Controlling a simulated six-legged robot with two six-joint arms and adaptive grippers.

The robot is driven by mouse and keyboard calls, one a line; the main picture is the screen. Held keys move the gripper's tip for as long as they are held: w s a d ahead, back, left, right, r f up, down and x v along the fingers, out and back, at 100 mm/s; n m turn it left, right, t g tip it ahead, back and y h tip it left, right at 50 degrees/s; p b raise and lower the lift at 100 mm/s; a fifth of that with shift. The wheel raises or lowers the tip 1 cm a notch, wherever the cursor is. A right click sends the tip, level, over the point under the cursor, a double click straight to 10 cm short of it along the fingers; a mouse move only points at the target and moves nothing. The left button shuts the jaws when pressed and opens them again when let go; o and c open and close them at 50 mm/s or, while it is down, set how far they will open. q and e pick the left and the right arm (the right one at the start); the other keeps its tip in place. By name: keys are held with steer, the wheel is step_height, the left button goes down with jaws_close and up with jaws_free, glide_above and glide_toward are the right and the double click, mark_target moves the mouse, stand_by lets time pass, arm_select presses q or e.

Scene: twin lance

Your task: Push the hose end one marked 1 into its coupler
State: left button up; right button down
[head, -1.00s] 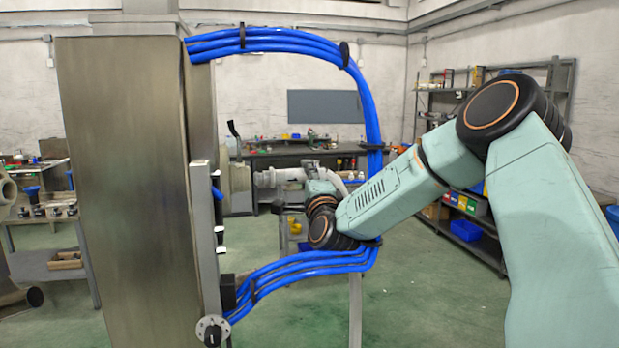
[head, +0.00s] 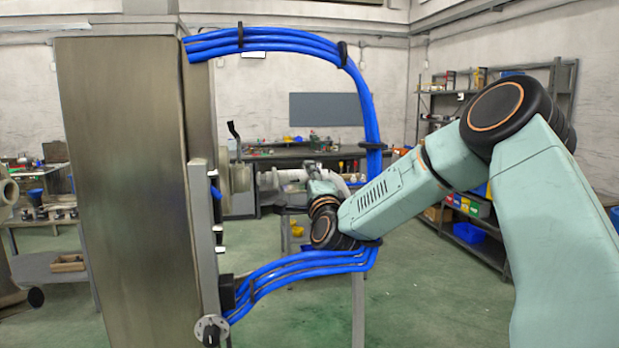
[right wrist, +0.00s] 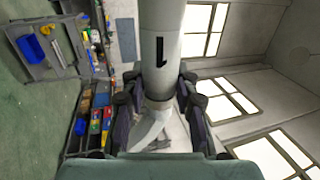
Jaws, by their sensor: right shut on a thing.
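The hose end marked 1 (right wrist: 160,55) is a pale grey cylinder with a black "1" in the right wrist view. My right gripper (right wrist: 159,88) is shut around it, one finger on each side. In the head view my right gripper (head: 315,178) is small and partly hidden behind its wrist. The pale hose end (head: 280,177) points left from it, level with a round beige fitting (head: 238,178) on the steel panel's right side. That fitting looks like the coupler. A narrow gap seems to separate them; contact cannot be told. My left gripper is out of view.
Blue hoses (head: 370,110) arch from the tall steel cabinet (head: 125,190) around my right wrist and back to its lower edge. A black lever (head: 234,140) stands above the fitting. A workbench (head: 300,152) and shelves (head: 470,160) stand behind. Green floor is open at right.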

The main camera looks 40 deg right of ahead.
steer(key=shift+a+r, duration=0.15)
steer(key=shift+a, duration=0.15)
steer(key=shift+d, duration=0.3)
steer(key=shift+w+b, duration=0.1)
steer(key=shift+b, duration=0.25)
steer(key=shift+a, duration=0.25)
